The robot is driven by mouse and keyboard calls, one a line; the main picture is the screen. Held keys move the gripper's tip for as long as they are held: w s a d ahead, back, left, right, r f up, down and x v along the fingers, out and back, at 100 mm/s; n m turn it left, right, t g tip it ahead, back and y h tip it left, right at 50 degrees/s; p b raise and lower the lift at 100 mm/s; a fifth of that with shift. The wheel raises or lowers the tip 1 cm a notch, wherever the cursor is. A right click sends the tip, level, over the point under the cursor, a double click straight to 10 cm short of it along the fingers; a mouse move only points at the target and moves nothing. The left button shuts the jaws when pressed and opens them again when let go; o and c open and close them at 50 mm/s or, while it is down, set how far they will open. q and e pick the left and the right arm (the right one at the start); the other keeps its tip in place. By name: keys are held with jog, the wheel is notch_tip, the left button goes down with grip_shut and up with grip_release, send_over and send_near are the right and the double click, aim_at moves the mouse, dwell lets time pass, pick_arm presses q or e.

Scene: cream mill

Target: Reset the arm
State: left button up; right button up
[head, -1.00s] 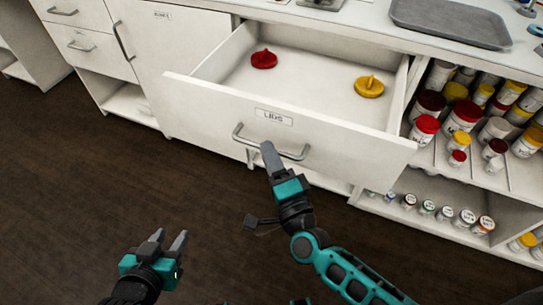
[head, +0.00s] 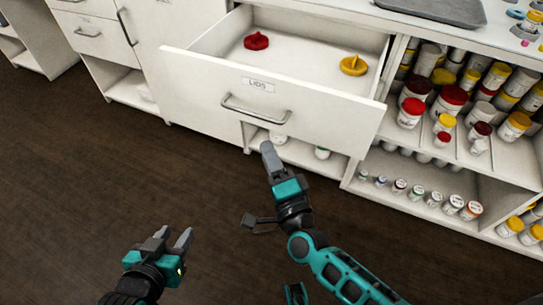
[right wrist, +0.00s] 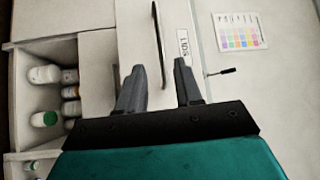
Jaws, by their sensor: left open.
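My right gripper (head: 270,155) is in front of the open drawer (head: 300,118), below and apart from its handle (head: 256,112). In the right wrist view its two fingers (right wrist: 159,82) stand apart with nothing between them. The drawer's handle (right wrist: 158,45) and "LIDS" label (right wrist: 184,43) show beyond the fingertips. My left gripper (head: 173,240) is open and empty, low over the dark floor at the lower left. The drawer holds a red lid (head: 256,41) and a yellow lid (head: 354,65).
Shelves right of the drawer hold several jars with red, yellow and white lids (head: 452,99). Small bottles (head: 400,186) stand on the lower shelf. A grey tray (head: 440,8) lies on the counter. The floor (head: 90,190) at left is clear.

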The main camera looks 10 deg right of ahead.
pick_arm(q)
jog(key=shift+s+d+r, duration=0.1)
pick_arm(e)
jog(key=shift+s, duration=0.1)
pick_arm(q)
jog(key=shift+w+r, duration=0.1)
jog(key=shift+w, duration=0.2)
